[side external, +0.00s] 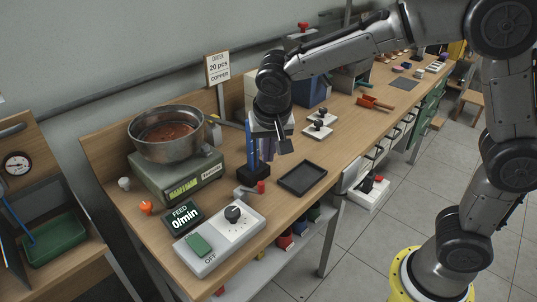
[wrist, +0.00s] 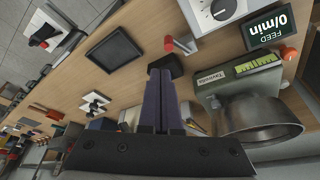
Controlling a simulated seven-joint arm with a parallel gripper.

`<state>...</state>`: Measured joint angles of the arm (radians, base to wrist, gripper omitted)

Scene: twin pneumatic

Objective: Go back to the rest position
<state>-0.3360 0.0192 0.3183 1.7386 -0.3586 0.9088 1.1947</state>
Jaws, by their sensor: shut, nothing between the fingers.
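My gripper (side external: 266,155) hangs fingers down over the middle of the bench, right of the scale. In the wrist view its two purple fingers (wrist: 161,76) lie together, shut and empty. Below the fingertips is a black block (side external: 253,174), partly hidden by the fingers in the wrist view. I cannot tell the exact gap between fingertips and block.
A metal bowl (side external: 166,135) with copper bits sits on the green scale (side external: 180,180) to the left. In front are a FEED display (side external: 182,217), a control box (side external: 219,241), a red-knobbed crank (side external: 261,187) and an empty black tray (side external: 303,178). White switch plates (side external: 319,130) lie behind.

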